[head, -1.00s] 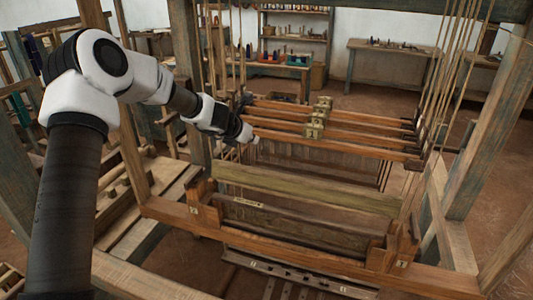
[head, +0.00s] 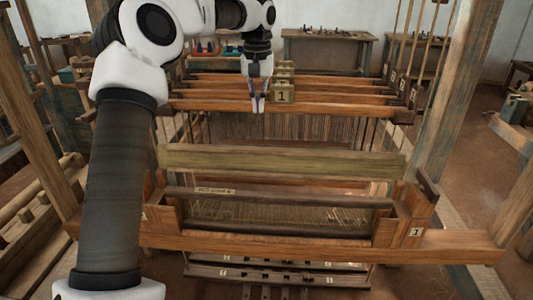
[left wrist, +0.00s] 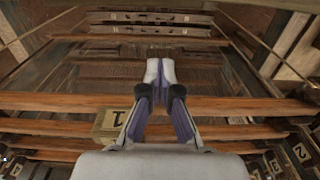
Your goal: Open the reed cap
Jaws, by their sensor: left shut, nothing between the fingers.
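The slay frame (head: 270,246) of the loom stands in front of me in the head view. A greenish-brown wooden bar (head: 280,161) spans its top. Just below is a dark bar (head: 300,201) with a small pale label, too small to read. I cannot tell for sure which bar is the reed cap. Fine reed wires or threads show under the dark bar. My left gripper (head: 258,105) is shut and empty, pointing down beyond and above the greenish bar, by the heddle bars. In the left wrist view its fingertips (left wrist: 160,70) are together. My right gripper is out of view.
Several orange-brown heddle bars (head: 215,103) lie behind the slay, with a brass block (head: 283,92) marked 1 just right of my gripper. Upright posts (head: 450,90) and hanging cords stand at the right. Treadle bars lie low in front.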

